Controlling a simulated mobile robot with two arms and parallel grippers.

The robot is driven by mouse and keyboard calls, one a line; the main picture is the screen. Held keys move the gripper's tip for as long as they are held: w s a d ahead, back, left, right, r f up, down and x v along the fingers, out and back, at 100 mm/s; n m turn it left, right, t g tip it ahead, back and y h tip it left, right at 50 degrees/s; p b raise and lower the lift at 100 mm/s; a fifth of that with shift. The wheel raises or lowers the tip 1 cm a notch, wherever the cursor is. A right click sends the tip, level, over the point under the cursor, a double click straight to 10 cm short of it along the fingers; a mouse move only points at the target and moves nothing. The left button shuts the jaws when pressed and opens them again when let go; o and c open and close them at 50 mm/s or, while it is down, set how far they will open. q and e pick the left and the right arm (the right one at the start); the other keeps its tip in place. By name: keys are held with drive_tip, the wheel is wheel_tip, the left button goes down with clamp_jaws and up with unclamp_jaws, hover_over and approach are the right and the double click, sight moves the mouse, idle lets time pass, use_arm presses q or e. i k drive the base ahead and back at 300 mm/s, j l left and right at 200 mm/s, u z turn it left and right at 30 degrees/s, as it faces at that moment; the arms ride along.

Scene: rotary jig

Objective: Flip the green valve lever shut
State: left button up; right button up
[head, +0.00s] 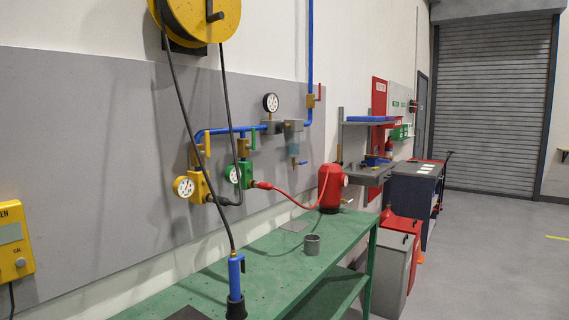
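The green valve lever (253,139) is on the wall panel, on a small brass valve (243,148) in the drop below the horizontal blue pipe. The lever looks upright, roughly in line with that drop. Below the valve is a green regulator (245,174) with a round gauge (233,174), and a red hose (285,192) runs from it to the right. Neither of my grippers is in view, and nothing touches the lever.
A yellow lever (207,144) is on the neighbouring valve at left, above a yellow regulator (198,186). A red lever (320,92) is on the upper pipe. A black hose (227,110) hangs close left of the green lever.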

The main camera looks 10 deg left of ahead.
sight(253, 139)
drive_tip(key=i+u, duration=0.4)
drive_tip(key=i, duration=0.3)
drive_tip(key=i+l+u, duration=0.2)
drive_tip(key=i+u, duration=0.2)
drive_tip(key=i, duration=0.25)
